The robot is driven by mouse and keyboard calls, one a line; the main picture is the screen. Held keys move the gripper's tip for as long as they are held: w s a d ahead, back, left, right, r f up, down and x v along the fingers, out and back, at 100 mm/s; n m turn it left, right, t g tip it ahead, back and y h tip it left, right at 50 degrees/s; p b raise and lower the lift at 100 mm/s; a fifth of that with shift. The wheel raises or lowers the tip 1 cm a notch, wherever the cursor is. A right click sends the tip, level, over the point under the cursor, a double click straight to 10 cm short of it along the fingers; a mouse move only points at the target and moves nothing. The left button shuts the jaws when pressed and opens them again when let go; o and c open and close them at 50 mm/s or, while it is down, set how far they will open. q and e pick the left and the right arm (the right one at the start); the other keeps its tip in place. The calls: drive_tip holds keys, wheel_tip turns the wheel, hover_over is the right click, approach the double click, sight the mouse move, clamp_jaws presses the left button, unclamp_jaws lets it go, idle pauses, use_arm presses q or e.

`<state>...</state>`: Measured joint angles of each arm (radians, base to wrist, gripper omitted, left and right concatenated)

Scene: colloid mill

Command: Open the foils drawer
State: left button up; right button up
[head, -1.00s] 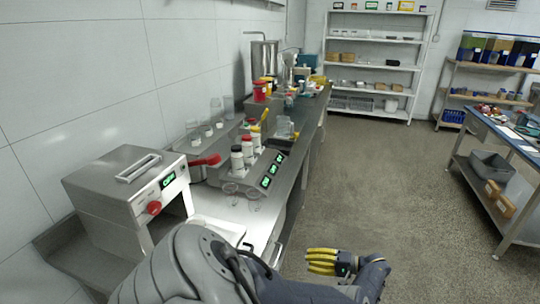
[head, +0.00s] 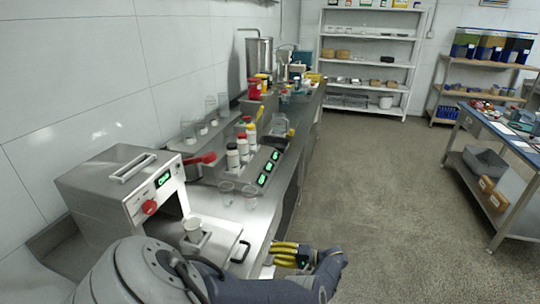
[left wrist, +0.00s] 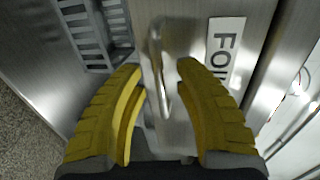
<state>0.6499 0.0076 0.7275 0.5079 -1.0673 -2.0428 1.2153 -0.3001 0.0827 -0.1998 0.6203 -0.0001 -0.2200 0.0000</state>
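The foils drawer shows in the left wrist view as a brushed-metal front with a white label (left wrist: 225,50) whose visible letters read "FOI". Its metal bar handle (left wrist: 157,75) runs up and down in that picture. My left gripper (left wrist: 157,70) is open, with a yellow finger on each side of the handle and visible gaps between. I cannot tell how deep the handle sits between the fingers. In the head view my left gripper (head: 284,254) is at the front side of the steel counter; the drawer front is mostly hidden there. My right gripper is not in view.
A grey machine with a red knob (head: 149,207) stands on the counter (head: 265,218), with a metal cup (head: 193,229) in front of it. Bottles (head: 233,158) and clear beakers (head: 226,190) stand farther back. The floor (head: 380,190) right of the counter is clear.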

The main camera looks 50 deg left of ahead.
use_arm(q)
drive_tip(key=shift+o, duration=0.3)
drive_tip(key=shift+a, duration=0.1)
clamp_jaws()
